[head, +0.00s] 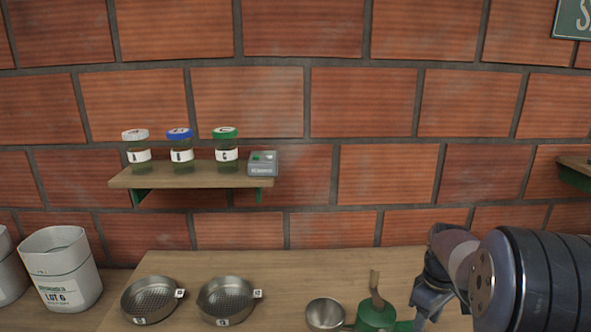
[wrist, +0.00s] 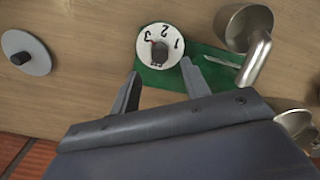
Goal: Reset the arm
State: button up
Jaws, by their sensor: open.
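My arm enters from the right in the head view, and my gripper (head: 424,316) points down over the wooden bench (head: 200,262). In the wrist view my gripper (wrist: 160,69) is open, with nothing between its two fingers. A white dial (wrist: 146,58) marked 1, 2, 3 with a dark centre knob lies just past the fingertips, on a green plate (wrist: 210,58). I cannot tell how far above it the fingers are. A green device (head: 375,315) with an upright brown handle stands left of my gripper in the head view, partly cut off by the frame's bottom.
A metal cup (head: 325,313) and two perforated metal pans (head: 150,299) (head: 226,300) are on the bench. A bent metal pipe (wrist: 254,60) is right of the dial. A grey disc (wrist: 26,53) lies left. A shelf (head: 190,180) holds three jars and a small grey box (head: 263,165). White bins (head: 62,268) stand left.

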notch_tip(320, 180, down, 7)
jog(key=shift+s+f, duration=0.1)
jog(key=shift+r+m+b, duration=0.2)
jog(key=shift+m+b, duration=0.1)
jog(key=shift+m, duration=0.1)
jog(key=m, duration=0.4)
jog(key=shift+b, duration=0.35)
jog(key=m+b, duration=0.1)
jog(key=m, duration=0.5)
jog(key=shift+m+b, duration=0.4)
jog(key=m+b, duration=0.2)
jog(key=m, duration=0.4)
jog(key=m+b, duration=0.2)
jog(key=m, duration=0.2)
jog(key=shift+b, duration=0.3)
jog(key=shift+m, duration=0.3)
jog(key=shift+r, duration=0.1)
